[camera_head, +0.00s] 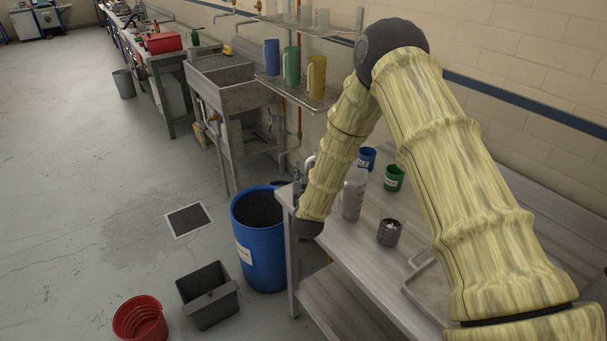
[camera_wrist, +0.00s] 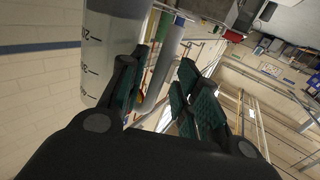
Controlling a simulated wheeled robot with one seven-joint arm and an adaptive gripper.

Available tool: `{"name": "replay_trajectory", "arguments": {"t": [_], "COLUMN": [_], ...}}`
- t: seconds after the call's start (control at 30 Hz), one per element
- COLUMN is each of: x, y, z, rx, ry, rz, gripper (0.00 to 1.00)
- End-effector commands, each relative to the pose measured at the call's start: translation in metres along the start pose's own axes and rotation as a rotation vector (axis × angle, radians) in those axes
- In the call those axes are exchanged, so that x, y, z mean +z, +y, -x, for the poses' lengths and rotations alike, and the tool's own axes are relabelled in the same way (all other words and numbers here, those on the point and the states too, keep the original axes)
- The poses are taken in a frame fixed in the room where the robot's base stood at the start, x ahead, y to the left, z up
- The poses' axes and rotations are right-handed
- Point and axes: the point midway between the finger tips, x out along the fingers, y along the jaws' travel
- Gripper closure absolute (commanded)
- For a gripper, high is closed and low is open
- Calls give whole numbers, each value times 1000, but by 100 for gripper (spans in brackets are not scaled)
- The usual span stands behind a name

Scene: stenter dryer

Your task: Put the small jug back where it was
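A clear jug (camera_wrist: 112,45) with volume marks fills the upper left of the wrist view. Its pale handle (camera_wrist: 165,65) passes between the fingers of my gripper (camera_wrist: 163,95). One finger lies between the handle and the jug's body, and the other stands apart from the handle with a gap. The fingers look open. In the head view my forearm hides most of the gripper and jug; a pale curved piece (camera_head: 310,161), probably the jug's handle, shows beside it at the bench's left end. I cannot tell what the jug rests on.
A translucent bottle (camera_head: 354,193), a blue cup (camera_head: 367,158), a green cup (camera_head: 394,178) and a dark cup (camera_head: 389,233) stand on the bench (camera_head: 350,248). Wall shelves (camera_head: 292,90) hold coloured jugs and clear vessels. A blue barrel (camera_head: 258,238) stands beside the bench.

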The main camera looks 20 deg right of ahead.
Motion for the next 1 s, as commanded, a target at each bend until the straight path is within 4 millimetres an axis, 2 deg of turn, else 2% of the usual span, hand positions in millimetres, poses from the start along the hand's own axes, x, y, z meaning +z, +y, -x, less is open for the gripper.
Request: {"name": "replay_trajectory", "arguments": {"t": [0.27,0.37,0.8,1.0], "x": [-2,0,0,-1], "y": [0,0,0,0], "z": [2,15,93,114], "rx": [0,-1,-1,-1], "ry": [-1,0,-1,0], "rz": [0,0,1,0], "gripper": [68,68,68,68]}}
